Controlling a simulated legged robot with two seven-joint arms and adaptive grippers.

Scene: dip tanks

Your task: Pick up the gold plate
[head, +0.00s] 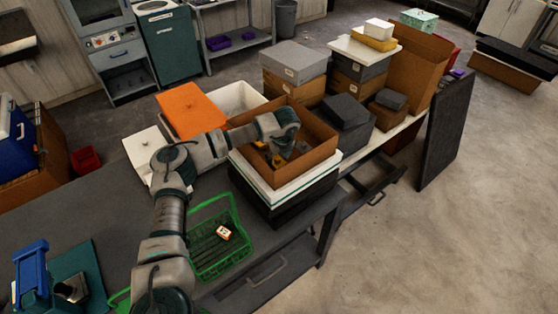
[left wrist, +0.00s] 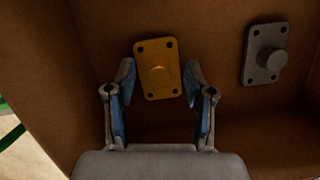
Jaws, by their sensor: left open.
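In the head view the left gripper (head: 277,158) reaches down into the box, and the arm hides part of the inside. My right gripper is not in view.
A grey plate (left wrist: 265,54) of similar shape lies right of the gold one in the box. The box walls (left wrist: 30,60) rise close around the gripper. A green basket (head: 240,238), an orange lid (head: 190,106) and stacked boxes (head: 293,60) stand nearby.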

